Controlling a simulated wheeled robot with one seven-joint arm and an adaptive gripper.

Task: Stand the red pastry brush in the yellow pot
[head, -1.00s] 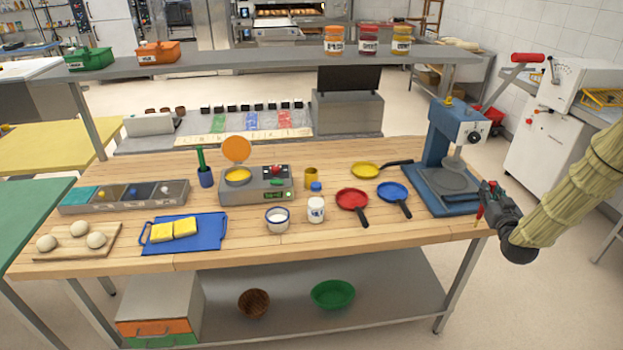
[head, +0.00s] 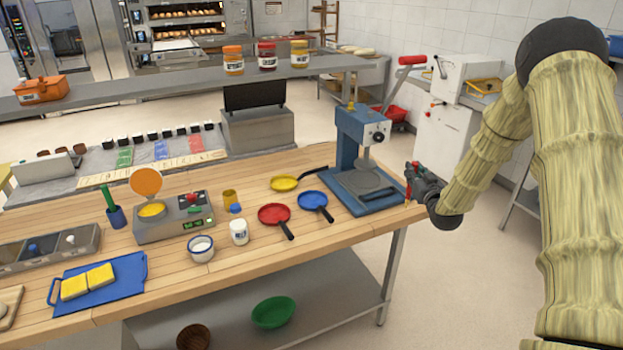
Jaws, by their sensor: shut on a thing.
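My gripper (head: 411,183) is at the right end of the wooden table, beside the blue press. It is shut on the red pastry brush (head: 408,191), which is small in view and hangs roughly upright with a pale orange lower end. The brush looks to be by the table's right edge; its height above it is hard to tell. The yellow pot (head: 229,198) stands upright on the table, left of the red and blue pans and well to the left of my gripper. I see nothing standing out of it.
The blue press (head: 361,160) stands between gripper and pans. A red pan (head: 273,214), blue pan (head: 313,199) and yellow pan (head: 284,183) lie near the pot. A white jar (head: 239,232) and waffle iron (head: 176,226) flank it. A shelf (head: 190,79) runs above the back.

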